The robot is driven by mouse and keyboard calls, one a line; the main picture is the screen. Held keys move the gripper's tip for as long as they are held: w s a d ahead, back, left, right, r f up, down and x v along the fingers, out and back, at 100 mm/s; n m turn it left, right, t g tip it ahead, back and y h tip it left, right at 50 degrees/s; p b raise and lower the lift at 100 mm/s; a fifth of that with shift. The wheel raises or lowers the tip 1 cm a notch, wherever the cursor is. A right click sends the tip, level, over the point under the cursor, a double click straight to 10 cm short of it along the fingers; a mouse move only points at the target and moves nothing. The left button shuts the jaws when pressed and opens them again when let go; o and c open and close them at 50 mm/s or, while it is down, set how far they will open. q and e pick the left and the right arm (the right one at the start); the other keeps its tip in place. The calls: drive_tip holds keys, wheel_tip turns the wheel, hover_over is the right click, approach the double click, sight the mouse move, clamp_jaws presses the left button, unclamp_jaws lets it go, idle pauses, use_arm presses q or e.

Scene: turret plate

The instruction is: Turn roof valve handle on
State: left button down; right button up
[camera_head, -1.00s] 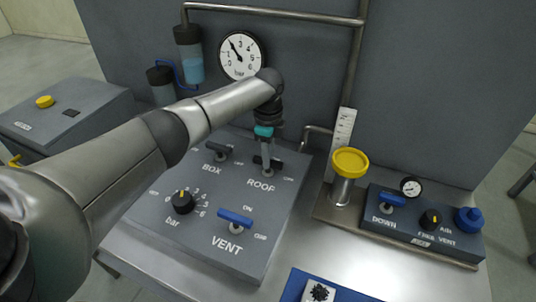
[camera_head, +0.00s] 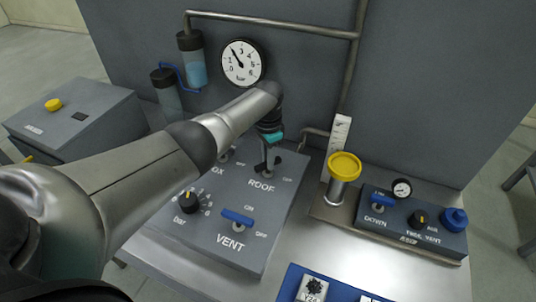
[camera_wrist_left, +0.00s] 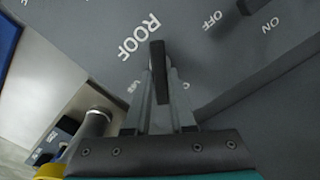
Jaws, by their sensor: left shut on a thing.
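The roof valve handle (camera_head: 263,167) is a small dark bar above the ROOF label on the sloped grey panel (camera_head: 205,245). My left gripper (camera_head: 269,159) reaches down onto it from above. In the left wrist view the dark handle (camera_wrist_left: 157,72) stands between my two fingers (camera_wrist_left: 160,108), which are shut on it. The ROOF label shows beside it. In the head view the fingers partly hide the handle, so its exact angle is hard to read there. My right gripper is not in view.
The blue VENT handle (camera_head: 237,217) and black bar knob (camera_head: 189,202) sit nearer on the panel. My arm partly covers the BOX area. A pressure gauge (camera_head: 242,63) is behind. A yellow-topped post (camera_head: 344,166) and a smaller control box (camera_head: 412,232) stand to the right.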

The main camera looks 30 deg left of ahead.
use_arm(q)
drive_tip(key=n+p, duration=0.1)
drive_tip(key=n, duration=0.2)
drive_tip(key=shift+r+n, duration=0.1)
drive_tip(key=shift+n, duration=0.2)
drive_tip(key=shift+n+p, duration=0.35)
drive_tip(key=shift+n, duration=1.45)
drive_tip(key=c, duration=0.8)
unclamp_jaws()
drive_tip(key=shift+o, duration=0.2)
drive_tip(key=shift+r+p, duration=0.45)
drive_tip(key=shift+r, duration=0.1)
wheel_tip(320, 180, up, 7)
drive_tip(key=p, duration=0.3)
wheel_tip(320, 180, up, 7)
